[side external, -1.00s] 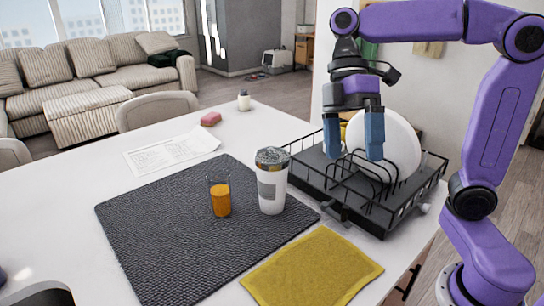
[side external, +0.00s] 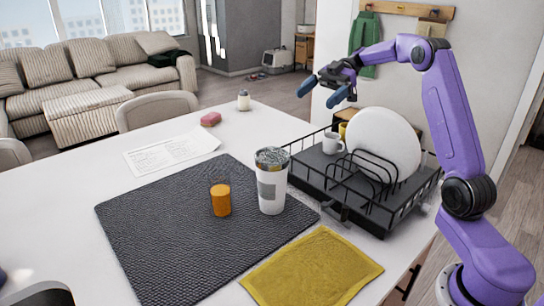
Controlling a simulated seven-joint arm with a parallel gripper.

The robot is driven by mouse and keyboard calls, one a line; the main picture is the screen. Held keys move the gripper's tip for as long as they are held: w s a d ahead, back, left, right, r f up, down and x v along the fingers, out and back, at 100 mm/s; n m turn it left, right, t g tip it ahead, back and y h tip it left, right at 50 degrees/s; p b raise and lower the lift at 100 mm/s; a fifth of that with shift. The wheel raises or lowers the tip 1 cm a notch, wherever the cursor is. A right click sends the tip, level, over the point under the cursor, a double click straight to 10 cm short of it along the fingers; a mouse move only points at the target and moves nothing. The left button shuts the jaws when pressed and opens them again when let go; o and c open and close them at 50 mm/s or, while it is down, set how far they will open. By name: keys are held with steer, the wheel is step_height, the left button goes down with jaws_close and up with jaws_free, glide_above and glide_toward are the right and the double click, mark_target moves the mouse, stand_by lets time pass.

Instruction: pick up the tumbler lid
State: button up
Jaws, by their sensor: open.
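A white tumbler (side external: 271,190) with a grey patch stands upright on the dark textured mat (side external: 150,245). Its dark, speckled lid (side external: 271,157) sits on its top. My gripper (side external: 324,93) is open and empty, raised above the back of the dish rack. It is up and to the right of the tumbler in the picture, well apart from the lid, with its blue fingers pointing left and down.
A glass of orange liquid (side external: 220,198) stands left of the tumbler. A black dish rack (side external: 350,205) with a white plate (side external: 385,145) and mug (side external: 333,142) is on the right. A yellow cloth (side external: 312,268) lies in front. The mat's left part is clear.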

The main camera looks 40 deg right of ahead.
step_height(320, 180, down, 4)
glide_toward(272, 149)
steer(key=x, duration=0.5)
steer(key=shift+w+d+f, duration=0.15)
steer(key=shift+d+f, duration=0.1)
steer(key=shift+f, duration=0.15)
steer(key=shift+r+x, duration=0.15)
steer(key=shift+x, duration=1.2)
steer(key=shift+r+x, duration=0.1)
steer(key=shift+x, duration=1.2)
steer(key=shift+a, duration=0.1)
steer(key=c, duration=0.7)
